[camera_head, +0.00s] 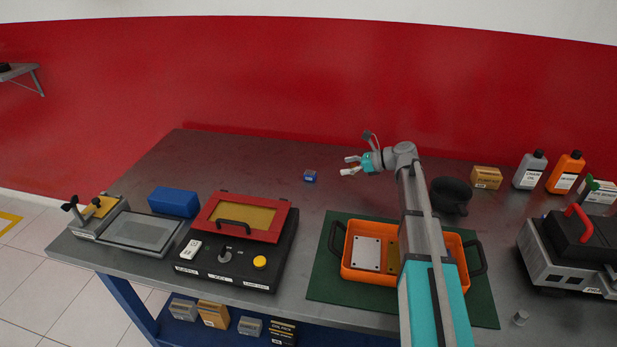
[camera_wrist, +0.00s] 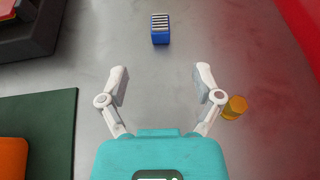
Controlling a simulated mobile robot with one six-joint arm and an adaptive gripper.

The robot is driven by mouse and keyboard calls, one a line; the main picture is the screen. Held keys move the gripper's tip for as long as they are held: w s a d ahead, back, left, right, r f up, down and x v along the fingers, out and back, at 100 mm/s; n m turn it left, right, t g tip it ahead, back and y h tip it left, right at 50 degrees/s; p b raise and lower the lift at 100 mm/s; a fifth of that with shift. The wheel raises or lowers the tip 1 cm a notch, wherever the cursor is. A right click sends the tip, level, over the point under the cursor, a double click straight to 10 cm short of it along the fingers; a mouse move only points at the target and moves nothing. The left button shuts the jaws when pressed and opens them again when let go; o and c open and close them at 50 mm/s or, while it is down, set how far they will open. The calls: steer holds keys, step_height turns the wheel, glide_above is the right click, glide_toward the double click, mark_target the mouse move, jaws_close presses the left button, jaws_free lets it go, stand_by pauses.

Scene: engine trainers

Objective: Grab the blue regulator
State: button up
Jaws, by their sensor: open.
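The blue regulator (camera_head: 310,176) is a small blue block with a light ribbed top. It stands alone on the grey bench near the back, left of my gripper (camera_head: 352,165) in the head view. In the wrist view the blue regulator (camera_wrist: 160,29) lies ahead, beyond the fingertips and roughly centred between them. My gripper (camera_wrist: 161,80) is open and empty, its two pale fingers spread apart. A clear gap separates the fingers from the regulator.
A black device with a red frame (camera_head: 240,235) stands left. An amber cylinder (camera_wrist: 236,107) is beside the right finger. The bench around the regulator is clear.

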steer(key=b, duration=0.3)
glide_toward(309, 172)
steer(key=x, duration=0.3)
steer(key=shift+a+f, duration=0.25)
steer(key=shift+a, duration=0.1)
steer(key=shift+w+a+f, duration=0.15)
steer(key=shift+w+a, duration=0.05)
steer(key=shift+a, duration=0.4)
steer(key=shift+b+x, duration=1.1)
steer(key=shift+x, duration=0.9)
steer(key=shift+w+a+f, duration=0.25)
steer(key=shift+a, duration=0.25)
jaws_close()
